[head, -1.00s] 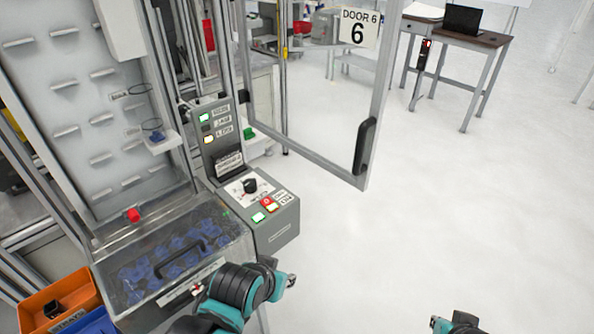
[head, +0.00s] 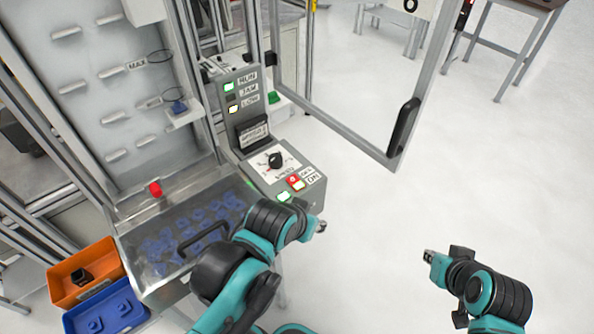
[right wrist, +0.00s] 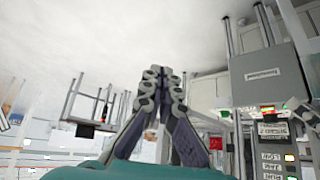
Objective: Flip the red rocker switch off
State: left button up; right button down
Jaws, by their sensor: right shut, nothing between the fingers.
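The red rocker switch (head: 293,180) is a small red patch on the sloped top of the grey control box (head: 262,180), beside OFF and ON labels; its tilt is too small to tell. My right gripper (head: 430,257) is shut and empty over the floor, well right of the box and apart from it. In the right wrist view its fingertips (right wrist: 163,75) meet, and the grey box (right wrist: 265,75) appears inverted at the right. My left gripper (head: 320,226) is just right of and in front of the box; its fingers are too small to read.
A black rotary knob (head: 275,160) and a lit green button (head: 284,196) share the panel. An open door frame with a black handle (head: 403,126) stands behind right. A clear-lidded bin (head: 190,235) of blue parts is left. Orange (head: 68,290) and blue trays lie lower left.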

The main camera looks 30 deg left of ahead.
aim_at(290, 176)
pick_arm(q)
notch_tip(290, 176, up, 10)
jog(key=p, duration=0.8)
jog(key=shift+p, duration=0.35)
pick_arm(e)
jog(key=w+a+r+n+g+y, duration=0.1)
jog(key=a+r+n+y, duration=0.1)
jog(key=a, duration=0.8)
jog(key=w+a+r+n+g+y, duration=0.1)
jog(key=a+r+n+y, duration=0.2)
jog(key=a, duration=0.7)
jog(key=w+a+r+n+g+y, duration=0.1)
jog(key=a+n, duration=0.4)
jog(key=a, duration=0.5)
notch_tip(290, 176, up, 2)
jog(key=shift+w+y, duration=0.3)
jog(key=shift+y, duration=0.4)
